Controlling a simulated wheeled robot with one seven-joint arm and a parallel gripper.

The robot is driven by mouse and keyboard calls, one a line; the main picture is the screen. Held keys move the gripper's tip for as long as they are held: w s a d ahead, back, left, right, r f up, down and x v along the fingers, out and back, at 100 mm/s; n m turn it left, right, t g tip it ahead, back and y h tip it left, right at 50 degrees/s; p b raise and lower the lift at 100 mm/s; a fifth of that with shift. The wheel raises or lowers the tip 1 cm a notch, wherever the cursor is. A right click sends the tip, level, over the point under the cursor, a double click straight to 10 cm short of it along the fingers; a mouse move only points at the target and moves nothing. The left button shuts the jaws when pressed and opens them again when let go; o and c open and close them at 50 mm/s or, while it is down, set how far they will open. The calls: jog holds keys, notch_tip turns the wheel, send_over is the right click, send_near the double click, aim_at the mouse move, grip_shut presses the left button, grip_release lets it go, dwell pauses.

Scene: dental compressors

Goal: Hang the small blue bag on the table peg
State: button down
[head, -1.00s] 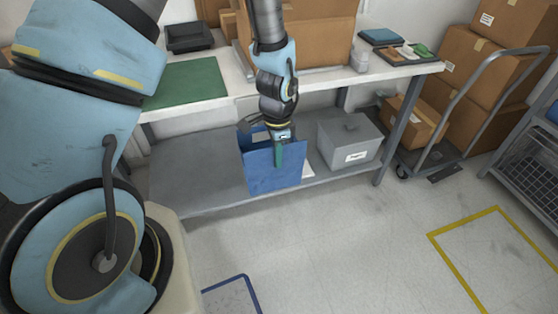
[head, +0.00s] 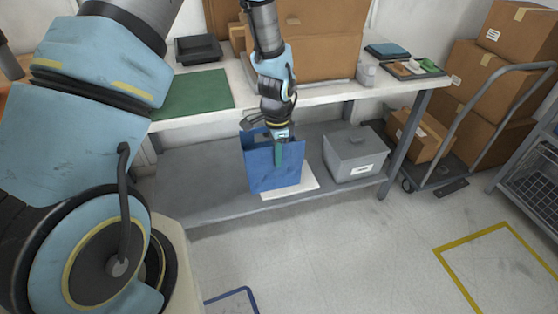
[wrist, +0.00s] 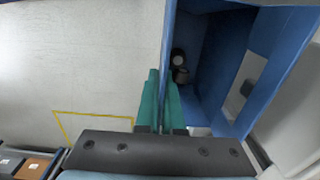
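The blue bag (head: 262,172) is upright and open at the top, over a white plate (head: 306,184) on the table's lower shelf. I cannot tell whether it touches the plate. My gripper (head: 279,153) reaches down to its front wall, with one teal finger outside. In the wrist view, the teal fingers (wrist: 160,105) are closed on both sides of the bag's wall, with the open bag (wrist: 203,75) to the right. Small dark round things (wrist: 179,66) show inside it. The table (head: 325,92) stands behind; I cannot make out its peg.
A grey lidded box (head: 355,158) sits right of the bag on the shelf (head: 195,180). The tabletop holds a green mat (head: 195,94), a black tray (head: 197,48) and a large carton (head: 312,40). A cart with cartons (head: 470,100) stands right. The front floor is clear.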

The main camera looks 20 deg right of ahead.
jog(key=shift+w+d+f+b, duration=0.15)
jog(key=shift+w+f, duration=0.25)
jog(key=shift+w, duration=0.45)
jog(key=shift+w+d+f+b, duration=0.1)
jog(key=shift+w+f+b, duration=0.2)
jog(key=shift+w, duration=0.5)
jog(key=c, duration=1)
grip_release()
jog(key=shift+a, duration=0.1)
jog(key=shift+r, duration=0.1)
